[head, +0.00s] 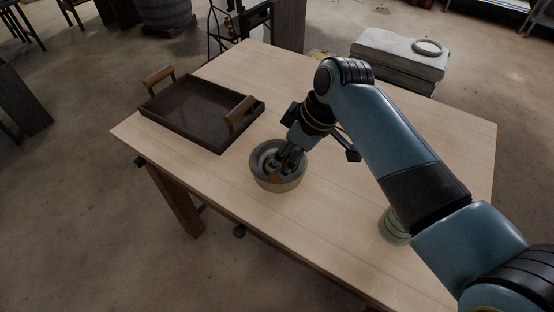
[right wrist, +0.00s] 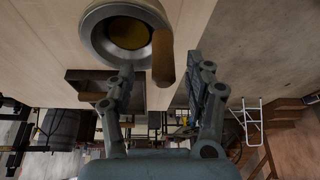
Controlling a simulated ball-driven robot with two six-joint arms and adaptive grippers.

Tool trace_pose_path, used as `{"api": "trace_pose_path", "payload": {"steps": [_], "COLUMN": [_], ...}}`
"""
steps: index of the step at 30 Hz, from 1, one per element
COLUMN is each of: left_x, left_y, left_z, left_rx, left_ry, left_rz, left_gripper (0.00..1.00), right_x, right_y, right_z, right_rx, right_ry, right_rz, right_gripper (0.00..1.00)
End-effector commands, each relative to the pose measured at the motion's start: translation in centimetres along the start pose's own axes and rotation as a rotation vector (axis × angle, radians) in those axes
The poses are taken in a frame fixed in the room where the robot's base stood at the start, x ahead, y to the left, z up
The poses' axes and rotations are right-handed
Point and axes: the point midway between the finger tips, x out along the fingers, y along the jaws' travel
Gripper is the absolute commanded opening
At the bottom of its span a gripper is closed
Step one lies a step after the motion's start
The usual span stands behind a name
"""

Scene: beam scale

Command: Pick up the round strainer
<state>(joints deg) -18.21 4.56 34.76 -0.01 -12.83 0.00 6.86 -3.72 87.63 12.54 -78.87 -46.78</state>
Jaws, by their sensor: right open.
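A round grey bowl-like thing (head: 278,183) with a thick rim stands on the table, left of my right arm. In the right wrist view, the same bowl (right wrist: 95,38) has a yellow-brown inside and a brown wooden handle (right wrist: 163,58) rising from it. I cannot make out a mesh or tell whether the strainer is this bowl or lies in it. My right gripper (head: 288,161) points down over the bowl. In the right wrist view its fingers (right wrist: 160,67) are apart, with the handle between them in the picture; contact cannot be told. My left gripper is not in view.
A dark tray (head: 187,105) with wooden handles stands on the table's left part. A pale green jar-like thing (head: 392,228) is partly hidden by my right arm. The table (head: 325,225) is bare around the bowl. A grey box (head: 400,62) stands beyond the back edge.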

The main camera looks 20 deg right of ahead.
Motion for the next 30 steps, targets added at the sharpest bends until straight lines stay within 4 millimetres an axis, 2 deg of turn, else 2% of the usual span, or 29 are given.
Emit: {"api": "trace_pose_path", "payload": {"steps": [4, 12, 21, 30], "left_x": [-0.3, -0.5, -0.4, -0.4], "left_y": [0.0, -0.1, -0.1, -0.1], "left_z": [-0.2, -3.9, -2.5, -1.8], "left_rx": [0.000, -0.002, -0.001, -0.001], "left_ry": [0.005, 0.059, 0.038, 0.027], "left_rz": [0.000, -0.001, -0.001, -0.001], "left_gripper": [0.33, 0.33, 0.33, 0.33], "right_x": [1.2, 5.0, 5.4, 5.4], "right_y": [-0.2, -0.5, -0.5, -0.5], "right_z": [-0.4, -0.7, -0.7, -0.7], "right_rx": [0.000, 0.000, 0.000, 0.000], "right_ry": [0.001, 0.000, 0.001, 0.001], "right_rz": [-0.002, 0.000, 0.002, 0.001], "right_gripper": [0.53, 0.53, 0.52, 0.13]}}
